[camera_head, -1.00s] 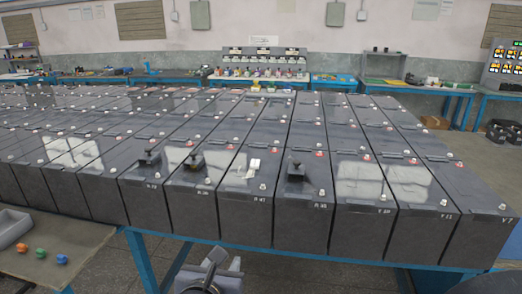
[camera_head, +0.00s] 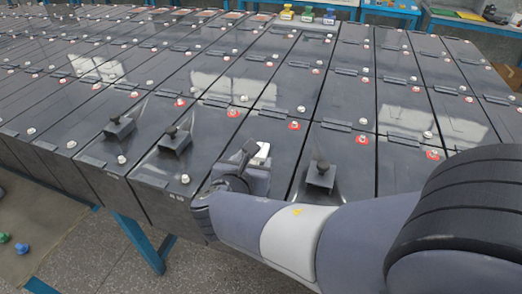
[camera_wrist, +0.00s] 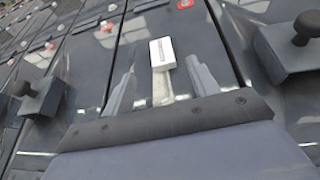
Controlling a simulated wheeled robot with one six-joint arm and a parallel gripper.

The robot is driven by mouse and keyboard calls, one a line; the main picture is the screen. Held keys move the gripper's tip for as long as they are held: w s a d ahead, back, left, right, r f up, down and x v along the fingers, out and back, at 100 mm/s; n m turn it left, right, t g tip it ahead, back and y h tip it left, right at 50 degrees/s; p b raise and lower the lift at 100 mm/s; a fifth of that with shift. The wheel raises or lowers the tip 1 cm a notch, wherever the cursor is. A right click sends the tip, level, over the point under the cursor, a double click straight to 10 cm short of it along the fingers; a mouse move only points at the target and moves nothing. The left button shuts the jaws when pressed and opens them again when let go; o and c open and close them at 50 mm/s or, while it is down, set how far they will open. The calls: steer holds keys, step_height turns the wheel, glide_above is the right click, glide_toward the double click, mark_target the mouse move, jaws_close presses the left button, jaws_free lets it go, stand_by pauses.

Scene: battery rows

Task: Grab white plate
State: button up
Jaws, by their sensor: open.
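The white plate (camera_wrist: 162,53) is a small white piece with a dark marking, lying on a dark battery top. A pale narrower strip (camera_wrist: 161,88) extends from it toward my gripper. In the wrist view my gripper (camera_wrist: 162,82) is open, with one finger on each side of the strip and the plate just ahead, between or slightly beyond the fingertips. I cannot tell whether they touch. In the head view my gripper (camera_head: 248,160) is over the same battery and hides most of the plate (camera_head: 262,152).
Black knobbed blocks stand on neighbouring batteries, at left (camera_head: 174,140) and right (camera_head: 320,175) of my gripper; the right one also shows in the wrist view (camera_wrist: 294,50). Small terminals with red rings dot the battery rows. Small coloured items (camera_head: 308,14) stand at the far edge.

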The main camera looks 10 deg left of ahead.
mark_target(259, 155)
steer(key=shift+x, duration=3.2)
steer(key=shift+d+r, duration=0.1)
steer(key=shift+c, duration=0.4)
steer(key=c, duration=1)
steer(key=shift+o, duration=0.2)
